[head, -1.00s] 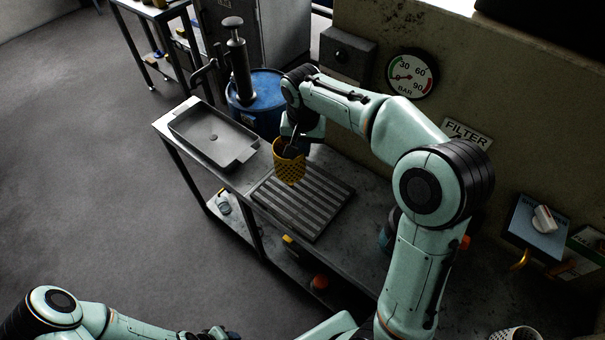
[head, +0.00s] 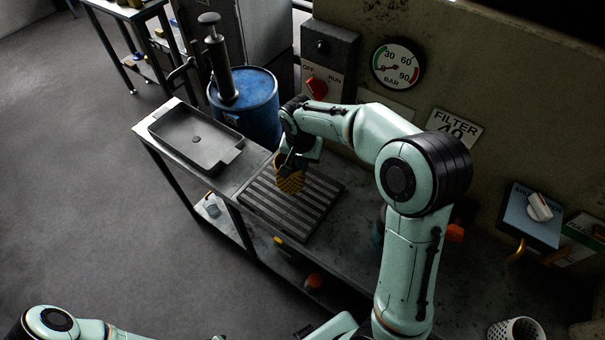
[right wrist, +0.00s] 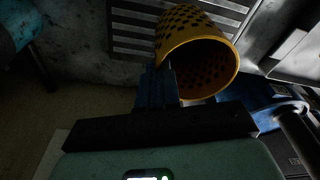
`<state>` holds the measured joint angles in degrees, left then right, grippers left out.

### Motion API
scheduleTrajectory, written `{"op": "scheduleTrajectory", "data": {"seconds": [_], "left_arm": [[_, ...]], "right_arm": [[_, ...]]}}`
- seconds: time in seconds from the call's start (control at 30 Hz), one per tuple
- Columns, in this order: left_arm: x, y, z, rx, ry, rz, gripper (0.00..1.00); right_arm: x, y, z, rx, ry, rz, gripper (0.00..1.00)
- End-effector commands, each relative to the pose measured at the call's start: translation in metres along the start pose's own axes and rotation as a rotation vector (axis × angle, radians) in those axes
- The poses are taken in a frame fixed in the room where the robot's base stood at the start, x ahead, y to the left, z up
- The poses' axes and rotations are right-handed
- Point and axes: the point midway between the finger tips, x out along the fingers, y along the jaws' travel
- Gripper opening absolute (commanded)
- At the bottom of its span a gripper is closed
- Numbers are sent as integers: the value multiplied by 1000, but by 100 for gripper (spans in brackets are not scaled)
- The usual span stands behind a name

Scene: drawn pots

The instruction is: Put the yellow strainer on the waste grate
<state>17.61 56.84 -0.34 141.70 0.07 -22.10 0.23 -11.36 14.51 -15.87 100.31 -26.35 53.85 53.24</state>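The yellow strainer (head: 291,182), a perforated cup, is at my right gripper (head: 288,164), over the far part of the waste grate (head: 312,214). I cannot tell whether it touches the bars. In the right wrist view the strainer (right wrist: 207,55) has its open mouth toward the camera, and the slotted grate (right wrist: 133,32) is behind it. The fingers of my right gripper (right wrist: 168,86) are at the left side of its rim and look shut on its wall. My left arm shows at the lower left of the head view; its fingers are not clearly visible.
A grey tray (head: 197,138) sits on the bench left of the grate. A blue drum (head: 250,108) stands behind them. A red switch (head: 317,87) and a gauge (head: 397,64) are on the wall. A white perforated cup (head: 516,330) is at the lower right.

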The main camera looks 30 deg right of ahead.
Motion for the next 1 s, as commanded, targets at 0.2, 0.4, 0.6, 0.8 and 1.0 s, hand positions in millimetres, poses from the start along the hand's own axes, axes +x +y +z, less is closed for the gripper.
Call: {"op": "scheduleTrajectory", "data": {"seconds": [0.2,0.4,0.6,0.8,1.0], "left_arm": [[2,-1,1,0,-2,0,43],[4,-2,2,-1,-3,-1,43],[4,-2,2,-1,-3,-1,43],[6,-4,4,-2,-5,-2,43],[6,-3,4,-1,-4,-2,43]], "right_arm": [[23,1,4,0,-2,3,0],[46,0,7,0,0,0,0],[47,0,6,1,2,-2,0],[50,0,7,1,1,-1,6],[49,0,7,1,1,-1,28]]}}
